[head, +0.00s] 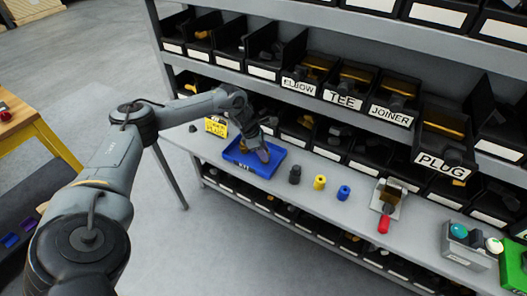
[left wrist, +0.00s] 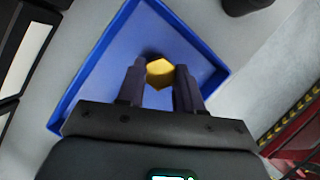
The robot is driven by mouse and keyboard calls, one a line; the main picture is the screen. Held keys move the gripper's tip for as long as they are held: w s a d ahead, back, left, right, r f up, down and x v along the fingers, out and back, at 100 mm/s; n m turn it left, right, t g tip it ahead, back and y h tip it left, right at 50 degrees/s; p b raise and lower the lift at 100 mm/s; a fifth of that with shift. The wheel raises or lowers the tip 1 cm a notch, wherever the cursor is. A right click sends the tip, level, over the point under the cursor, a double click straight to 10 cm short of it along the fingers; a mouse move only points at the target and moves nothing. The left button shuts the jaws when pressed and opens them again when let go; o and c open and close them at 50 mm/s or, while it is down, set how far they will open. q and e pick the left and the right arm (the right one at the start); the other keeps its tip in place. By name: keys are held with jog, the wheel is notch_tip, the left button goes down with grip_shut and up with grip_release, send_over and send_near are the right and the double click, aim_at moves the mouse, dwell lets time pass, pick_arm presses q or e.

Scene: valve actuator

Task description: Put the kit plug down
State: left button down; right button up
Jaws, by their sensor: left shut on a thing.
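My left gripper (head: 262,154) is over the blue kit tray (head: 240,161) on the shelf's counter. The left wrist view shows the two fingers of my left gripper (left wrist: 160,76) shut on a yellow hexagonal plug (left wrist: 160,70), inside the outline of the blue tray (left wrist: 88,75). I cannot tell whether the plug touches the tray floor. In the head view the plug is too small and covered to make out. The bin labelled PLUG (head: 443,162) stands at the right of the rack. My right gripper is not in view.
Right of the tray stand a black fitting (head: 295,175), a yellow fitting (head: 319,182) and a blue fitting (head: 343,192). Further right are a red-handled clamp (head: 384,222) and a button box (head: 467,246). A yellow sign (head: 215,126) stands left of the tray. Bins rise behind.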

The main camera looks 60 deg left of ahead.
pick_arm(q)
jog(key=c, duration=0.7)
grip_release()
jog(key=shift+f, duration=0.1)
jog(key=shift+c, duration=0.2)
jog(key=shift+r, duration=0.2)
jog(key=v, duration=1.2)
jog(key=shift+p, duration=0.45)
